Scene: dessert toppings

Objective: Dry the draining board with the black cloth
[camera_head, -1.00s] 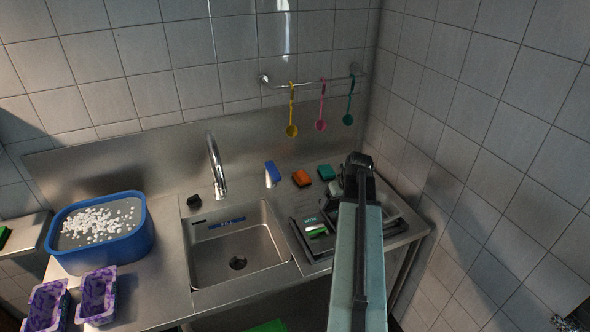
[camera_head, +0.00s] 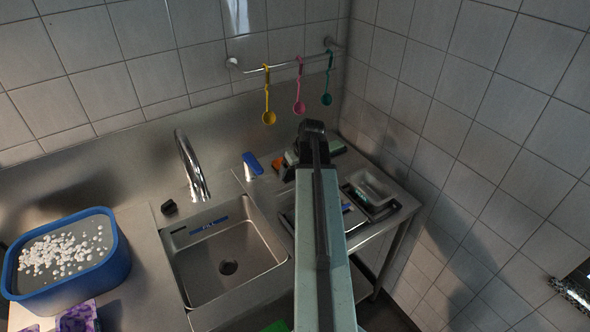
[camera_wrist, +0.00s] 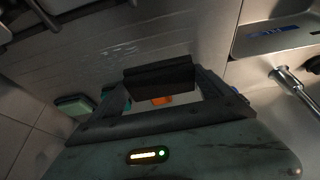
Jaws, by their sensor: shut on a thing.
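My gripper (camera_wrist: 163,88) is shut on the black cloth (camera_wrist: 160,76), which shows as a dark folded strip between the fingers in the wrist view. In the head view my gripper (camera_head: 310,135) is over the back of the draining board (camera_head: 258,183), and my arm hides much of the board. In the wrist view the ribbed steel board (camera_wrist: 85,45) has pale streaks that look like water. I cannot tell whether the cloth touches it.
The sink (camera_head: 228,262) and tap (camera_head: 190,165) are left of the board. A blue item (camera_head: 252,164) and sponges, including an orange one (camera_wrist: 161,100), are at the back. A grey container (camera_head: 373,186) stands right. Ladles (camera_head: 299,106) hang from a rail. A blue tub (camera_head: 65,262) is far left.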

